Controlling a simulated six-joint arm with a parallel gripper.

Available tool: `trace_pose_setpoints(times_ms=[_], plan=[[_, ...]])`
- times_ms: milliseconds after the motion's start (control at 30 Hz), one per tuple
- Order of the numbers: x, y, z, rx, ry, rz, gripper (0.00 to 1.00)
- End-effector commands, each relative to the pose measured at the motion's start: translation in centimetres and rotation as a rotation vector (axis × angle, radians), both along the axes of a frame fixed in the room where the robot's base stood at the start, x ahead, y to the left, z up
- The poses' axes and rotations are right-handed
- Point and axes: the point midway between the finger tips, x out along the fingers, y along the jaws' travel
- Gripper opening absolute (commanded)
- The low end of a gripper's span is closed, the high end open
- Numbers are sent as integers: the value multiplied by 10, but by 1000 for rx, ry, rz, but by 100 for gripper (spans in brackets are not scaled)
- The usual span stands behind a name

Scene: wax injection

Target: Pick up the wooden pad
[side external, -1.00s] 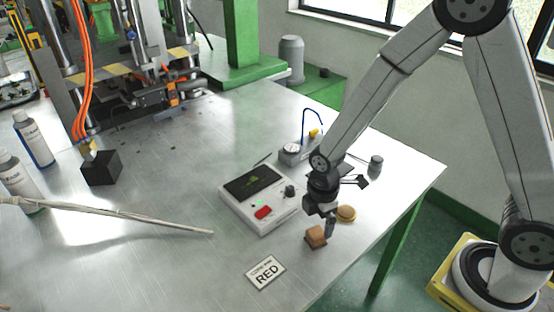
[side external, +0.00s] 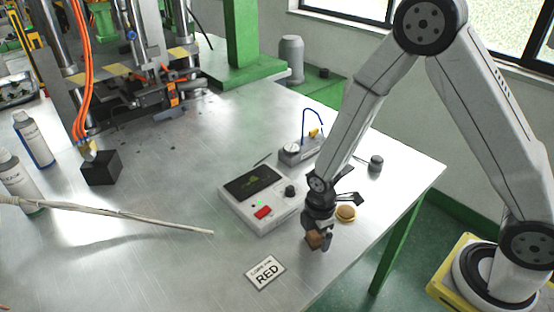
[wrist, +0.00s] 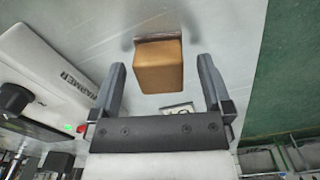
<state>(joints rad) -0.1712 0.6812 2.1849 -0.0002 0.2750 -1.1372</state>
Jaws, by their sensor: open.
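The wooden pad, a small brown block (side external: 313,240), sits on the metal table near its front right edge. In the side external view it is partly covered by my gripper (side external: 321,236), which is down at it, pointing at the table. In the wrist view the pad (wrist: 159,66) lies ahead, between the lines of the two fingers of my gripper (wrist: 161,76). The fingers are spread, with a gap on each side of the pad. Whether the fingertips reach down past its top is hard to tell.
A white warmer box (side external: 262,196) stands left of my gripper. A round tan piece (side external: 346,213) lies close on the right. A card reading RED (side external: 265,272) lies in front. A gauge block (side external: 299,150) with a blue tube stands behind.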

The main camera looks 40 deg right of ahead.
Motion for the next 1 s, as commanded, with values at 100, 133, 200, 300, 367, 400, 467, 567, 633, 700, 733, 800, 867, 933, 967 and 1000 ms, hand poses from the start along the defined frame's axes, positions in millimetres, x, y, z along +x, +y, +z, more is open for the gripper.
trace_pose_setpoints(times_ms=[100, 133, 200, 300, 367, 400, 467, 567, 633, 700, 733, 800, 867, 933, 967, 1000], plan=[[0, 0, -4, 0, 1, 0, 100], [0, 0, -4, 0, 1, 0, 100], [0, 0, -4, 0, 0, 0, 100], [0, 0, -4, 0, 0, 0, 100], [0, 0, -3, 0, 0, 0, 100], [0, 0, -3, 0, 0, 0, 100], [0, 0, -4, 0, 0, 0, 100], [0, 0, -3, 0, 0, 0, 100], [0, 0, -3, 0, 0, 0, 90], [0, 0, -3, 0, 0, 0, 68], [0, 0, -3, 0, 0, 0, 59], [0, 0, -3, 0, 0, 0, 36], [0, 0, -3, 0, 0, 0, 17], [0, 0, -3, 0, 0, 0, 0], [0, 0, -3, 0, 0, 0, 0], [0, 0, -3, 0, 0, 0, 0]])
